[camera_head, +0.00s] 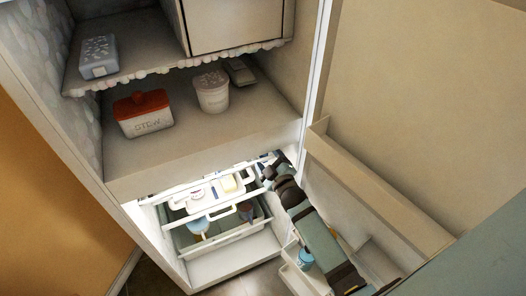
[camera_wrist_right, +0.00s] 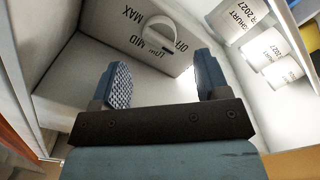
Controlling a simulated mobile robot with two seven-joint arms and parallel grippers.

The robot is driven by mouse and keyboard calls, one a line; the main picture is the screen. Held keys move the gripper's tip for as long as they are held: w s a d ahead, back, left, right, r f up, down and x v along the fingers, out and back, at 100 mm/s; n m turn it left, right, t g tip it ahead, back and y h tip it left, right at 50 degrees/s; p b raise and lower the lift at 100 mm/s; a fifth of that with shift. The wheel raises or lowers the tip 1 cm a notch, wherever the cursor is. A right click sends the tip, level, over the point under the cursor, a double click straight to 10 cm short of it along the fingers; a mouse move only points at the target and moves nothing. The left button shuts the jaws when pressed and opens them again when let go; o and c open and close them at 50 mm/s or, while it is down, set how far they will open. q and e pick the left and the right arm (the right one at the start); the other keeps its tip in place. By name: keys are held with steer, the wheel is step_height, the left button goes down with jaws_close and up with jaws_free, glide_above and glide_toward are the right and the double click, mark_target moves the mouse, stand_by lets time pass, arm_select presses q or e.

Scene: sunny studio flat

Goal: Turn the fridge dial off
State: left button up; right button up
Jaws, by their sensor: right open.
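The fridge dial (camera_wrist_right: 158,36) is a pale round knob with a raised grip on a grey housing (camera_wrist_right: 118,33) in the right wrist view. The labels OFF, MAX, MID and LOW stand around it, upside down. I cannot tell which label it points at. My right gripper (camera_wrist_right: 163,82) is open and empty, with its two blue padded fingers apart and the dial ahead of the gap between them. In the head view my right arm reaches into the lit lower compartment; its fingertips and the dial are hidden there. My left gripper is not in view.
White yoghurt tubs (camera_wrist_right: 262,45) stand right of the dial. In the head view, a frosty upper compartment holds a red-lidded stew box (camera_head: 145,117) and a white tub (camera_head: 212,95). Below are a white tray (camera_head: 208,192) and a drawer. The open door (camera_head: 430,90) with bins (camera_head: 375,190) flanks my arm.

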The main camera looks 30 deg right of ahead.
steer(key=s, duration=0.8)
steer(key=shift+s+a+b, duration=0.3)
steer(key=shift+s+b, duration=0.05)
steer(key=shift+s, duration=0.05)
steer(key=s+a+f+m+g+y+p, duration=0.1)
steer(key=s+a+m+g+y+p, duration=0.1)
steer(key=s+a, duration=0.3)
steer(key=s+a+f+m+g+y+p, duration=0.1)
steer(key=s+a+m+g+y+p, duration=0.1)
steer(key=s, duration=0.9)
steer(key=a+m+g+p, duration=0.1)
steer(key=a+g+p, duration=0.1)
steer(key=g, duration=0.1)
steer(key=shift+s+a+f+m, duration=0.2)
steer(key=shift+s+a+m, duration=0.1)
steer(key=shift+s+a, duration=0.1)
